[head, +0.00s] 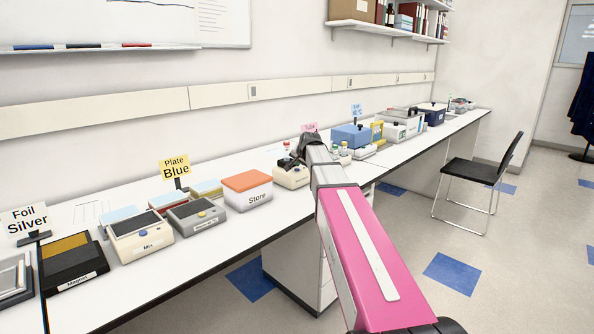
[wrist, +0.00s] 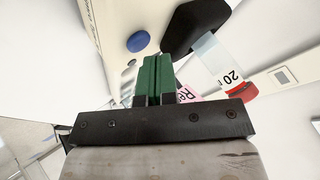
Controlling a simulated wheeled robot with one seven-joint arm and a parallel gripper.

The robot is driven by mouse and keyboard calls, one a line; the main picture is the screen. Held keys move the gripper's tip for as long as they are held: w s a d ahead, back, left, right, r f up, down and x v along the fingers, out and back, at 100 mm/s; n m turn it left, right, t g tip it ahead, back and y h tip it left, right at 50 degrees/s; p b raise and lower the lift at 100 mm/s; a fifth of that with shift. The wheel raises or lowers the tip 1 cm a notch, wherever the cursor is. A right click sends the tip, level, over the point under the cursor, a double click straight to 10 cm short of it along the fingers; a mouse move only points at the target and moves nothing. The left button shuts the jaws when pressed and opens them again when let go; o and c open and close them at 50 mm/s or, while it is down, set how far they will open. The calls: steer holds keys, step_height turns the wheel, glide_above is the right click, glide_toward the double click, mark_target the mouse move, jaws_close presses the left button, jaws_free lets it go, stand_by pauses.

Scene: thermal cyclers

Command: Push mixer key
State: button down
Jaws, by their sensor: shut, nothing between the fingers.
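In the wrist view my gripper (wrist: 158,80) has its green fingers shut together with nothing between them. A cream device with a round blue key (wrist: 138,41) lies beyond the fingertips. The key is slightly left of the tips and apart from them in the picture; the height gap is hard to tell. In the head view a cream device (head: 291,178) stands partly behind my arm, and the fingers are hidden.
In the wrist view a black part (wrist: 195,25) and a red-capped tube (wrist: 236,88) marked 20 are close right of the fingers. In the head view an orange-topped "Store" box (head: 247,191) is left of my arm, and a blue-topped device (head: 350,135) stands behind.

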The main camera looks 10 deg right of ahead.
mark_target(298, 169)
steer(key=shift+f, duration=0.15)
steer(key=shift+f, duration=0.3)
steer(key=shift+r, duration=0.1)
stand_by(0.5)
steer(key=shift+r, duration=0.35)
steer(key=shift+r, duration=0.15)
steer(key=shift+r, duration=2.85)
